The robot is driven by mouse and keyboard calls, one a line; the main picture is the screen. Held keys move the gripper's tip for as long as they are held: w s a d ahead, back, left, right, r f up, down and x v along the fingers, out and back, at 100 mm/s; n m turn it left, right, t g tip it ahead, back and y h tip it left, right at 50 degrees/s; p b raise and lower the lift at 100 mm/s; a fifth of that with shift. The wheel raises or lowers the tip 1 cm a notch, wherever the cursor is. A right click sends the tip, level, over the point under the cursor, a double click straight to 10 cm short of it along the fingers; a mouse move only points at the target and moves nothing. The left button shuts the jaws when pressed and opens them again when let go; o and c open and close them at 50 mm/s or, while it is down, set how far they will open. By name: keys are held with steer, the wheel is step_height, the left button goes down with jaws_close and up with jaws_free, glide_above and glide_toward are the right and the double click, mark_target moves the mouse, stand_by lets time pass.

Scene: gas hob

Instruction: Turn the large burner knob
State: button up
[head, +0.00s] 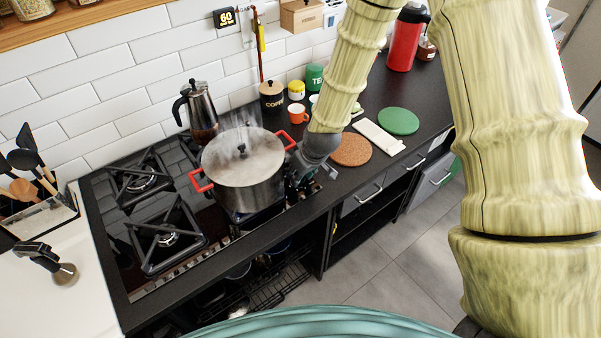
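The black gas hob (113,230) fills the left part of the counter, with pan supports over its left burners. A large lidded steel pot (250,195) with red handles stands on its right side. My gripper (297,185) is dark and points down at the hob's front right edge, just right of the pot. Its fingers are small and dark against the hob, so I cannot tell whether they are open or shut, or touching anything. I cannot make out the large burner knob; the area around the fingers is partly hidden by my gripper.
A moka pot (200,112) stands behind the steel pot. A cork mat (352,150), a white board (378,137) and a green mat (398,121) lie right of my gripper. An orange mug (298,114) and several tins stand by the wall. Floor (405,245) is clear before the counter.

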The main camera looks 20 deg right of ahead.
steer(key=shift+w, duration=0.1)
steer(key=o, duration=0.8)
steer(key=shift+c, duration=0.2)
steer(key=v, duration=1.2)
steer(key=shift+d, duration=0.1)
